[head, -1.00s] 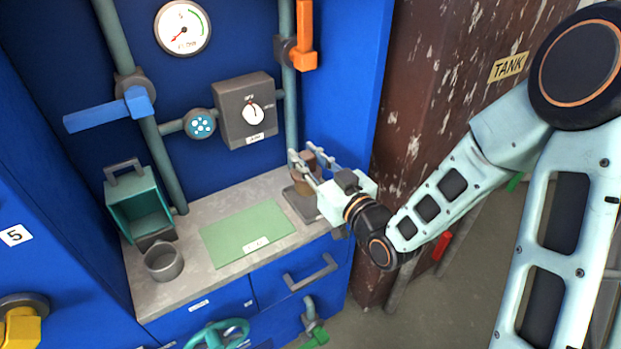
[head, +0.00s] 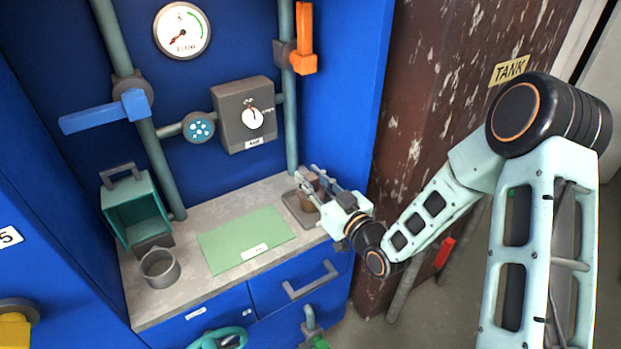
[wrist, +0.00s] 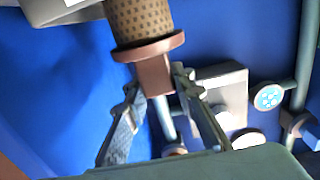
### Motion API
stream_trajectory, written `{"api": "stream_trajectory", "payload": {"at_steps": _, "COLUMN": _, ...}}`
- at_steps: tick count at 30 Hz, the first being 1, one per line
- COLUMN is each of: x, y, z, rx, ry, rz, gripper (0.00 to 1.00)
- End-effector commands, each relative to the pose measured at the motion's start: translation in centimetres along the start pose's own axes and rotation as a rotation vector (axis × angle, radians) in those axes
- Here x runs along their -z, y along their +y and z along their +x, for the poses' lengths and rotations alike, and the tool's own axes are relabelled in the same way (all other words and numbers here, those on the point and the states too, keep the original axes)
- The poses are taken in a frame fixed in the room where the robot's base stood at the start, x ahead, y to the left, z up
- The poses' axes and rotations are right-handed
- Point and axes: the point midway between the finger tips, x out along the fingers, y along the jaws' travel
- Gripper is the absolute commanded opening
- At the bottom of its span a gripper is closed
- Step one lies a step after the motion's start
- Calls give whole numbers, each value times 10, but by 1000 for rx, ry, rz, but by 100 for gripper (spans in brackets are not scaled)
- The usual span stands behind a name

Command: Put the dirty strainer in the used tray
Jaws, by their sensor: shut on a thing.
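The strainer (wrist: 140,22) is a brown mesh cylinder with a red-brown flange and a square block at one end. My gripper (wrist: 155,82) is shut on that block, one finger on each side. In the head view my gripper (head: 309,181) is over the right end of the counter, with the brown strainer (head: 312,204) partly hidden by the fingers. A shallow grey tray (head: 296,209) lies on the counter just there. The strainer is over or in this tray; I cannot tell whether it touches the bottom.
A green mat (head: 240,238) with a label lies on the counter (head: 200,292). A grey cup (head: 160,268) and a teal open-fronted box (head: 132,208) stand at the left. Pipes, a blue lever (head: 105,112) and a grey dial box (head: 246,113) are on the blue wall behind.

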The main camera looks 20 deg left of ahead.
Motion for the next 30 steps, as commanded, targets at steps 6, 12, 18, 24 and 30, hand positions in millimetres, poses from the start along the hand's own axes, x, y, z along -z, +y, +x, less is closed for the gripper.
{"api": "stream_trajectory", "payload": {"at_steps": 6, "x": -4, "y": 0, "z": 0, "rx": 0, "ry": 1, "rz": 0, "gripper": 0}}
{"api": "stream_trajectory", "payload": {"at_steps": 12, "x": -3, "y": 0, "z": 0, "rx": 0, "ry": 0, "rz": 0, "gripper": 41}}
{"api": "stream_trajectory", "payload": {"at_steps": 18, "x": -3, "y": 0, "z": 0, "rx": 0, "ry": 0, "rz": 0, "gripper": 41}}
{"api": "stream_trajectory", "payload": {"at_steps": 24, "x": 4, "y": 0, "z": 0, "rx": 0, "ry": 0, "rz": 1, "gripper": 41}}
{"api": "stream_trajectory", "payload": {"at_steps": 30, "x": 0, "y": 1, "z": -41, "rx": -4, "ry": -4, "rz": 1, "gripper": 41}}
